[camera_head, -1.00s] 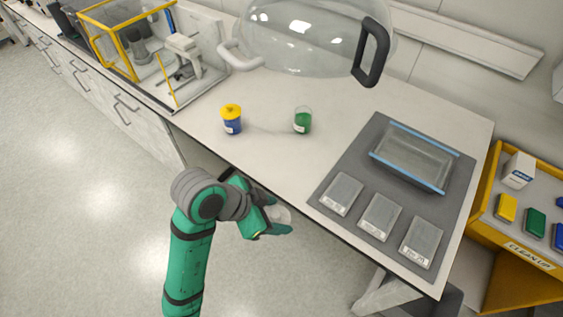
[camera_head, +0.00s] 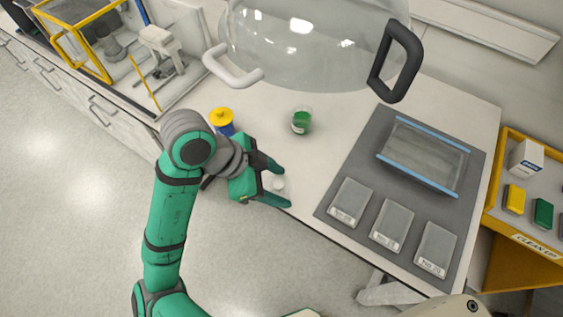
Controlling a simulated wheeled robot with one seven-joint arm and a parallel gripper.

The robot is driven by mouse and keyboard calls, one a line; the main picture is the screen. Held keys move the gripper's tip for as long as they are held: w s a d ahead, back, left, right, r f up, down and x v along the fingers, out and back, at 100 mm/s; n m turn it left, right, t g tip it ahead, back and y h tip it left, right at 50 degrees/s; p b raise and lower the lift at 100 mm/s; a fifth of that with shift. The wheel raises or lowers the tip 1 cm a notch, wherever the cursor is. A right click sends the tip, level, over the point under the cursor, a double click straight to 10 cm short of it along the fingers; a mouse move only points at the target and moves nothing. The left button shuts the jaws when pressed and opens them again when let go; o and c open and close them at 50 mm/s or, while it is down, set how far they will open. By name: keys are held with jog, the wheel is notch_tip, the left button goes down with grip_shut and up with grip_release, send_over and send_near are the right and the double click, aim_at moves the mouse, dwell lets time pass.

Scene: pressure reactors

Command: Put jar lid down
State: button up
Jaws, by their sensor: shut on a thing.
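My gripper (camera_head: 284,188) is shut on a pale, see-through jar lid (camera_head: 279,184), held between its two green fingers. The gripper and lid are over the front edge of the white bench; their height above it is hard to tell. A clear jar (camera_head: 301,122) with green contents and a white label stands upright on the bench, beyond the gripper and apart from it. A blue jar with a yellow lid (camera_head: 222,117) stands to its left, partly hidden by my arm.
A grey mat (camera_head: 335,205) on the right bears several flat labelled boxes and a clear tray with blue edges (camera_head: 424,155). A large clear dome with handles (camera_head: 310,45) fills the top. Bare bench (camera_head: 318,160) lies between gripper and mat. An orange clean-up station (camera_head: 537,250) stands far right.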

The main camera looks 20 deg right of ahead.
jog(key=w+d+f, duration=0.1)
jog(key=w+f, duration=0.1)
jog(key=w, duration=0.1)
jog(key=w+d+f, duration=0.2)
jog(key=w+f, duration=0.1)
jog(key=w+d+f, duration=0.1)
jog(key=w+f, duration=0.1)
jog(key=w, duration=0.1)
jog(key=shift+w+d+f, duration=0.25)
jog(key=shift+d+f, duration=0.1)
jog(key=shift+f, duration=0.05)
jog(key=shift+w+d+f, duration=0.15)
jog(key=shift+w+f, duration=0.05)
jog(key=shift+f, duration=0.15)
jog(key=f, duration=0.3)
jog(key=shift+w+d+f, duration=0.1)
jog(key=shift+w+f, duration=0.15)
jog(key=shift+w, duration=0.1)
jog(key=shift+s, duration=0.1)
